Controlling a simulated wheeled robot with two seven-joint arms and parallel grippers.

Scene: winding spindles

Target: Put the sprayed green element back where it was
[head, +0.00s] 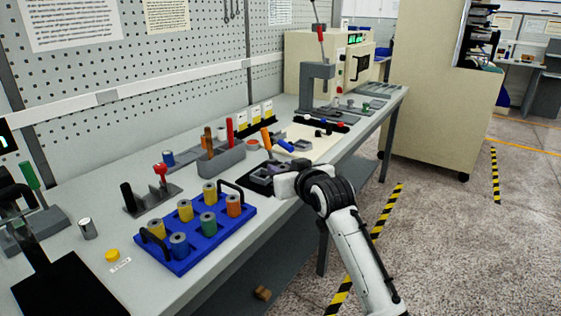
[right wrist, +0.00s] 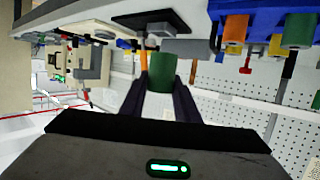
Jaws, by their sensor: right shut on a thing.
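My right gripper (right wrist: 161,88) is shut on a green cylinder (right wrist: 162,72), held between its dark fingers in the right wrist view. In the head view the right gripper (head: 277,178) is at the bench's front edge, right of the blue tray (head: 187,262), and I cannot make out the held cylinder there. The tray holds yellow spools, a blue spool (head: 179,245), another green spool (head: 208,223) and an orange spool (head: 233,206). The tray also shows at the upper right of the right wrist view (right wrist: 262,8). My left gripper is not in view.
A dark fixture (head: 256,184) lies beside the right gripper. A grey block with upright tools (head: 221,160) and a stand with a red-topped part (head: 160,190) are behind the tray. A yellow cap (head: 112,255) lies left of it. A grey press (head: 318,85) stands farther back.

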